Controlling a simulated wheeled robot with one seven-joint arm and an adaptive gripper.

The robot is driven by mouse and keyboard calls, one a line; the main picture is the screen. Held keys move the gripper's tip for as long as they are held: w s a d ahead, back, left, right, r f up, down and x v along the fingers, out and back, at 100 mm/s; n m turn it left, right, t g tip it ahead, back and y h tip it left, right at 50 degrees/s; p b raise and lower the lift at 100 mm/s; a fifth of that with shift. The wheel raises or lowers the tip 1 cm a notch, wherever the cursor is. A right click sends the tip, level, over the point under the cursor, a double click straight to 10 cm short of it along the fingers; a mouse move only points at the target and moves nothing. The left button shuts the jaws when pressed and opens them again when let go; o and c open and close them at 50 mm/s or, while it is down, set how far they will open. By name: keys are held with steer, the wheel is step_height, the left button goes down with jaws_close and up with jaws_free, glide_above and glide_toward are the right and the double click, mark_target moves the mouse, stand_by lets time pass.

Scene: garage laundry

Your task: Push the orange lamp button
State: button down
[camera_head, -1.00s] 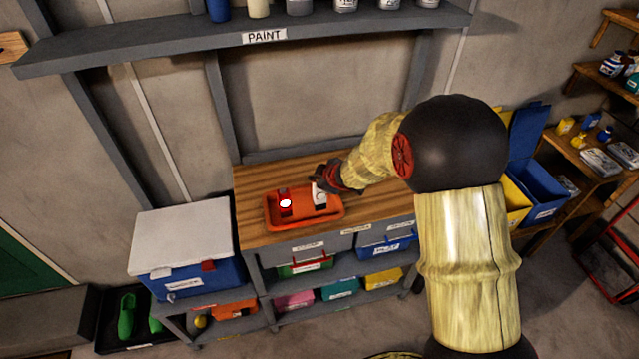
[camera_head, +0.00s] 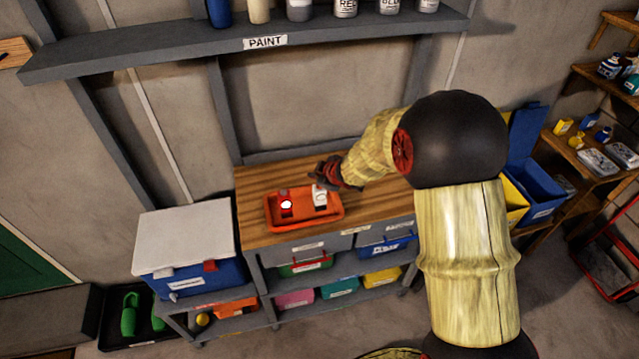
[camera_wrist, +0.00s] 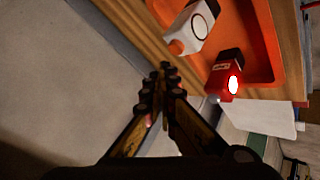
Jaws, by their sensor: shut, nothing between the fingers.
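An orange tray (camera_head: 328,216) lies on the wooden bench top, with two small lamp-like blocks in it. The red block (camera_head: 284,203), on the left, has a glowing white disc; it also shows in the wrist view (camera_wrist: 226,78). The white block (camera_head: 320,197), on the right, has a dark ring on its face and an orange end piece (camera_wrist: 177,47) in the wrist view. My gripper (camera_wrist: 165,70) is shut and empty. In the head view my gripper (camera_head: 322,171) is just behind and above the white block, apart from it in the wrist view.
A grey shelf (camera_head: 150,58) with paint cans overhangs the bench at the back. A blue cooler with a white lid (camera_head: 185,236) stands left of the bench. Blue and yellow bins stand right. The bench top (camera_head: 262,185) is clear around the tray.

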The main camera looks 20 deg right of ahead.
step_height(320, 180, up, 6)
steer(key=p, duration=0.5)
steer(key=shift+f, duration=0.25)
steer(key=s+d+f+m+g+h, duration=0.1)
steer(key=s+d+m+g+h, duration=0.2)
steer(key=s, duration=0.4)
steer(key=s+d+f+m+g+h, duration=0.1)
steer(key=s+d+m+g, duration=0.15)
steer(key=s+d, duration=0.35)
steer(key=s+a+r+m+b, duration=0.2)
steer(key=s+r+b, duration=0.1)
steer(key=s, duration=0.6)
steer(key=s+a+r+m+t+y+b, duration=0.1)
steer(key=s+a+r+m+b, duration=0.1)
steer(key=s, duration=0.7)
steer(key=s+a+r+m+t+y+b, duration=0.1)
steer(key=s+a+r+b, duration=0.3)
steer(key=s, duration=0.5)
step_height(320, 180, up, 3)
steer(key=shift+s+r+m+b, duration=0.25)
steer(key=shift+m+b, duration=0.2)
steer(key=shift+b, duration=0.7)
